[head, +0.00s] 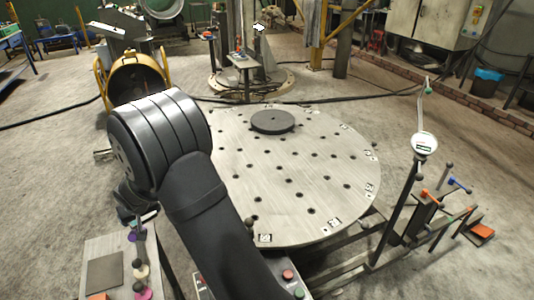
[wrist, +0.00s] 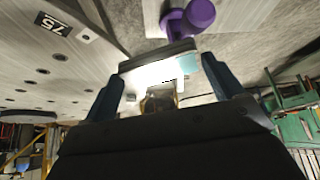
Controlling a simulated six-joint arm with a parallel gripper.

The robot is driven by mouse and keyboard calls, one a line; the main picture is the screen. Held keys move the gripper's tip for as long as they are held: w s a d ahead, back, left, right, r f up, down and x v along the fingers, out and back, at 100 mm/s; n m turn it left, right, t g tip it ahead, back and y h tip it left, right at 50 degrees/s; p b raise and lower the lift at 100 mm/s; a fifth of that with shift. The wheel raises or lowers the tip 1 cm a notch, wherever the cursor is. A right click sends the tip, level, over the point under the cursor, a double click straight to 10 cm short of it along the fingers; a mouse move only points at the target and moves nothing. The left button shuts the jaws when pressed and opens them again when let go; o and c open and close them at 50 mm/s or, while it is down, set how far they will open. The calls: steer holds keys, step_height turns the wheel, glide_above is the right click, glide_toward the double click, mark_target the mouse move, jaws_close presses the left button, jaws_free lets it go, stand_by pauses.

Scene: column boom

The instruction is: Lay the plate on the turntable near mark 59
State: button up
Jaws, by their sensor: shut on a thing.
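My gripper (wrist: 163,68) is shut on a flat metal plate (wrist: 158,72), with one blue finger at each end of it. The plate has a bright shine and a pale teal patch at its right. In the head view my arm hides most of the gripper, left of the turntable. The turntable (head: 290,190) is a large pale round table with rows of holes and small number marks along its rim. In the wrist view a mark that seems to read 75 (wrist: 52,25) lies at upper left. I cannot make out which mark is 59.
A dark round disc (head: 272,121) sits on the turntable's far part. A side stand (head: 118,246) at lower left bears several coloured knobbed pieces; a purple one (wrist: 190,18) is close beyond the plate. A gauge post (head: 424,145) stands at the right. The turntable's middle is clear.

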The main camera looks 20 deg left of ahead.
steer(key=shift+w+d+m+t, duration=0.3)
steer(key=shift+w+m, duration=0.3)
steer(key=shift+w, duration=0.15)
steer(key=w+d+m+g+h, duration=0.7)
steer(key=w+d+m+h, duration=0.3)
steer(key=w+d+m, duration=2.2)
steer(key=s+a+f+m, duration=0.1)
steer(key=a+f, duration=0.1)
steer(key=a, duration=0.3)
steer(key=s+a+f+m, duration=0.1)
steer(key=a+f, duration=0.1)
steer(key=a, duration=0.3)
steer(key=s+a+f+m, duration=0.1)
steer(key=a+f, duration=0.1)
steer(key=a, duration=0.3)
steer(key=shift+s+a+f, duration=0.1)
steer(key=shift+s+f, duration=0.2)
steer(key=shift+f, duration=2.1)
steer(key=shift+f, duration=0.1)
